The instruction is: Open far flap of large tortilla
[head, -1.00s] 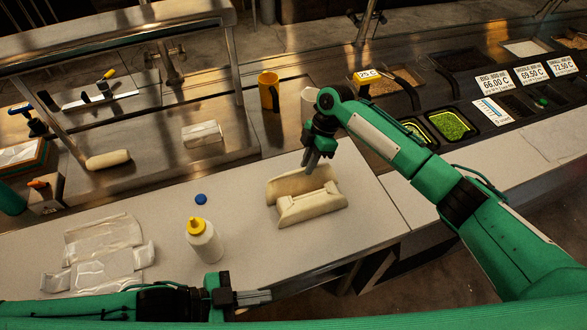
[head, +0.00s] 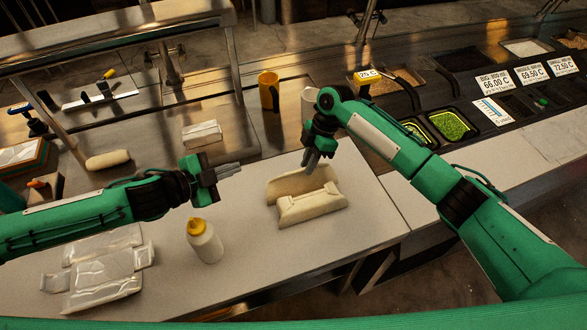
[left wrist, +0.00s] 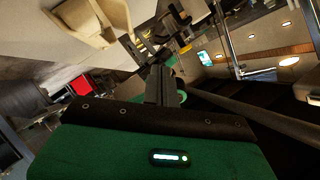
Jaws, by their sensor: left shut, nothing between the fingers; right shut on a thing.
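The large tortilla (head: 312,205) lies on the pale counter, with its near flap folded in and its far flap standing up at the back. Part of it also shows at the top of the left wrist view (left wrist: 95,22). My right gripper (head: 309,163) is shut on the upper edge of the tortilla's far flap, pointing down from above. My left gripper (head: 238,169) is shut and empty, above the counter to the left of the tortilla and apart from it. It points right, and shows in the left wrist view (left wrist: 158,75).
A white bottle with a yellow cap (head: 204,240) stands left of the tortilla. Wrapped white packets (head: 100,270) lie at the left. A yellow cup (head: 268,92) stands behind. The counter right of the tortilla is clear.

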